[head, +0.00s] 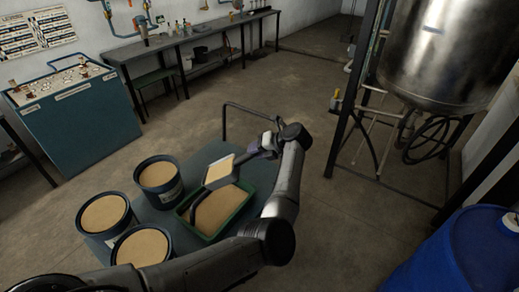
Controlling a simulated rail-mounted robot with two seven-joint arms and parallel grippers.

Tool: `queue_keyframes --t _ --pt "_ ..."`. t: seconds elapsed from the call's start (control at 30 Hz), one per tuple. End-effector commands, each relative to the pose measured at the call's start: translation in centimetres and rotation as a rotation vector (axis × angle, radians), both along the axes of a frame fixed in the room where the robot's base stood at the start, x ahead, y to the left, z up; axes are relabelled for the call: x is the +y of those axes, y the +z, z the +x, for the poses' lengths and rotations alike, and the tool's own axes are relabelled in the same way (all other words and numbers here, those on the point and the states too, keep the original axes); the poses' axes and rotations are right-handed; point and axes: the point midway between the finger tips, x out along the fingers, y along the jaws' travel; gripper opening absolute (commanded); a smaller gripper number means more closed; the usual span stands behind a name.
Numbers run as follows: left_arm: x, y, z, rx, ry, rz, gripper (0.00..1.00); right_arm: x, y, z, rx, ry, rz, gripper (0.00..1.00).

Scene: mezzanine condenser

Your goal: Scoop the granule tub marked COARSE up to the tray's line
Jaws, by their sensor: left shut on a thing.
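Three dark round tubs of tan granules stand on a small dark table: a back tub (158,174), a left tub (105,213) and a front tub (142,247). A pale label shows on the back tub, too small to read, so I cannot tell which is COARSE. A green tray (243,211) right of the tubs holds tan granules; its line cannot be made out. My left gripper (262,147) is shut on a scoop (208,184), whose pan shows tan granules. The scoop is over the tray's back part, tilted. My right gripper is out of view.
My left arm passes in front of the table's right side and partly hides the front tub and tray. A dark rail (250,108) rises at the table's back. A blue drum (470,250) stands at lower right, a steel tank (445,50) behind it. Open floor lies beyond the table.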

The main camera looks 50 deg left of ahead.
Motion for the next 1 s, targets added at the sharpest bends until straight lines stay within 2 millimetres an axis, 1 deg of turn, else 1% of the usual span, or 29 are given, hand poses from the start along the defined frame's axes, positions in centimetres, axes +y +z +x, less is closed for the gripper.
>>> queue_keyframes --t 0.03,1.0 --pt "0.1 0.5 -0.1 -0.008 0.001 -0.004 0.03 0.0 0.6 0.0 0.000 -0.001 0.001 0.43" --pt "2.3 3.5 -2.7 -0.172 0.001 -0.141 0.03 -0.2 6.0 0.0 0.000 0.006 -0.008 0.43"
